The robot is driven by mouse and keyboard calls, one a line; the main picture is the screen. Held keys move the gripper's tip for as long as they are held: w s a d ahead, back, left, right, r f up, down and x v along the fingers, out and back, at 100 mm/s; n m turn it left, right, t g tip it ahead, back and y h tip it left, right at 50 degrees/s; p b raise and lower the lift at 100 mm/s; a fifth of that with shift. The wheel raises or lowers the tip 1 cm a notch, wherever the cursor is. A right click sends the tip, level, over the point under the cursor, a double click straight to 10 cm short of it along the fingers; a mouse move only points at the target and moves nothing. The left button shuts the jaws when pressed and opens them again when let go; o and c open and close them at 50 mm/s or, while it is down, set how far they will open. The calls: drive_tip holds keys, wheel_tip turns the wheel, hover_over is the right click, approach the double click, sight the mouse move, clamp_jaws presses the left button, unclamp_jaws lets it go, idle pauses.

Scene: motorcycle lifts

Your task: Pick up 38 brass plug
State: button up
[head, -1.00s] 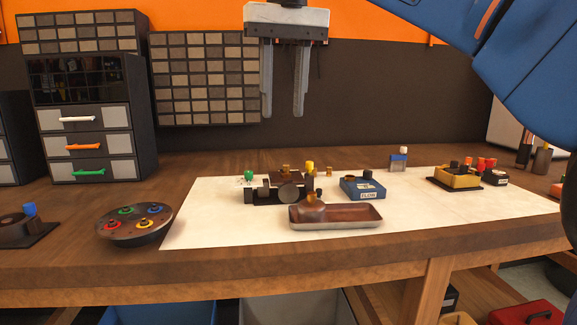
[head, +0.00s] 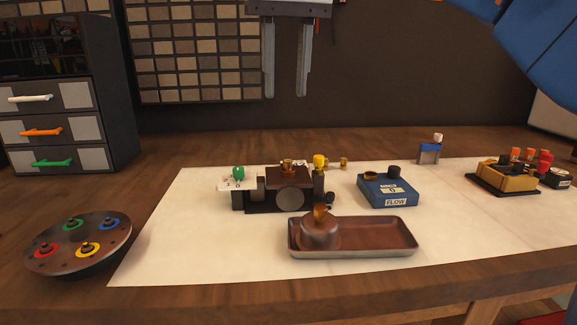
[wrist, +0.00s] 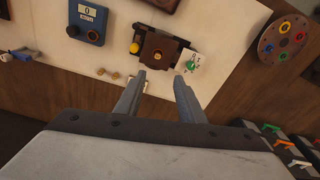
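Several brass pieces show, and I cannot tell which is the 38 brass plug. Small loose brass pieces (head: 343,163) lie on the pale mat behind the dark fixture; in the wrist view two small brass pieces (wrist: 100,72) lie left of my fingers. Another brass piece (head: 288,165) is on top of the dark fixture (head: 289,196). A brass-coloured piece (head: 320,211) stands on a round dark part in the tray. My gripper (head: 286,94) is open and empty, high above the bench; its two fingers show apart in the wrist view (wrist: 160,77).
The shallow tray (head: 352,252) is at the mat's front. A blue FLOW box (head: 388,191) is to the right, a yellow block (head: 503,178) farther right. A round dish with coloured rings (head: 78,244) is at left. The mat (head: 180,230) is clear left of the fixture.

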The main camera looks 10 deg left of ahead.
hover_over(288, 160)
drive_tip(key=f, duration=0.8)
drive_tip(key=shift+s+a+f, duration=0.25)
drive_tip(key=shift+s+f, duration=0.05)
drive_tip(key=shift+s, duration=0.05)
drive_tip(key=shift+w+d+f, duration=0.1)
drive_tip(key=shift+d+f, duration=0.05)
drive_tip(key=shift+f, duration=1.25)
drive_tip(key=shift+w+d+f, duration=0.1)
drive_tip(key=shift+d+f, duration=0.05)
drive_tip(key=shift+f, duration=1.2)
clamp_jaws()
